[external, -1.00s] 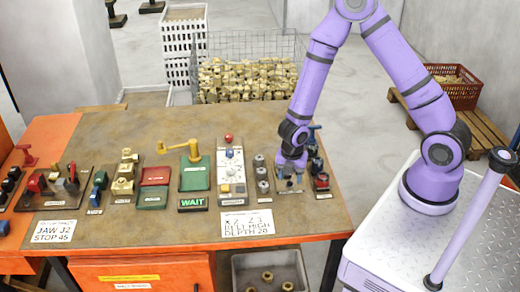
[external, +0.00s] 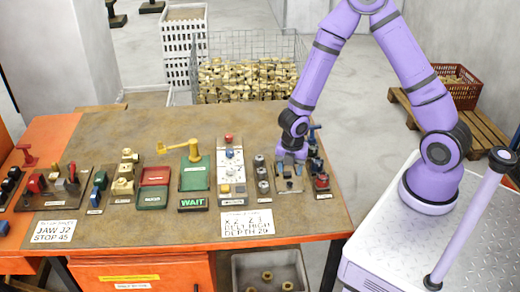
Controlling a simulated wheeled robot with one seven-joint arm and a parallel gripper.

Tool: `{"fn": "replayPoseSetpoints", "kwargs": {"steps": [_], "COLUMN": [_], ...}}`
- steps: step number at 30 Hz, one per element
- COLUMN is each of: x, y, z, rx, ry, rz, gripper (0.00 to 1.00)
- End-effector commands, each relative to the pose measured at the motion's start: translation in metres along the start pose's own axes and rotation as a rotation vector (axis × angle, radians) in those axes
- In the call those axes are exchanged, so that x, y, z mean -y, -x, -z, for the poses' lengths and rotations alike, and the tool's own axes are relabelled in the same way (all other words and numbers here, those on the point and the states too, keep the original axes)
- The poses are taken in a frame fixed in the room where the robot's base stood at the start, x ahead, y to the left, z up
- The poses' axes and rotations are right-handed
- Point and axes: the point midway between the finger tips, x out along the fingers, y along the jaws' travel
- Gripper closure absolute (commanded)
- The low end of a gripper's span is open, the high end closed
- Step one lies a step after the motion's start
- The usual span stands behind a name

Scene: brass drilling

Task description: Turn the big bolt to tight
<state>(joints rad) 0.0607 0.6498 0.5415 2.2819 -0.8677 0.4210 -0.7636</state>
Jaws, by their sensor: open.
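My gripper (external: 291,163) is at the right part of the bench, pointing down over a small brown plate (external: 289,188). Its jaws are open, and no object shows between them. Small grey fittings stand on this plate, partly hidden by the gripper. I cannot tell which of them is the big bolt, or how tight it is. Left of the gripper, a narrow plate carries a column of round grey knobs or bolt heads (external: 263,173).
Right of the gripper stands a plate with red and dark fittings (external: 321,182). Left are a pale panel with coloured buttons (external: 230,170), a yellow crank (external: 180,147), a green WAIT sign (external: 193,203) and red and green trays.

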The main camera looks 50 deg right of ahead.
Motion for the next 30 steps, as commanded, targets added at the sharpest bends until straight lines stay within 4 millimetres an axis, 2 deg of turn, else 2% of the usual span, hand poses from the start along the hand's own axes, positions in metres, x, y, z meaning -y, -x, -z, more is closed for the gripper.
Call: {"fn": "replayPoseSetpoints", "kwargs": {"steps": [6, 15, 29, 30], "x": [0.001, 0.001, 0.001, -0.001], "y": [-0.031, -0.060, -0.059, -0.051], "z": [0.001, 0.001, 0.000, 0.000], "rx": [0.000, 0.000, -0.002, 0.000], "ry": [0.003, 0.003, 0.393, 0.387], "rz": [0.003, 0.002, 0.001, -0.003], "gripper": [0.47, 0.47, 0.47, 0.47]}}
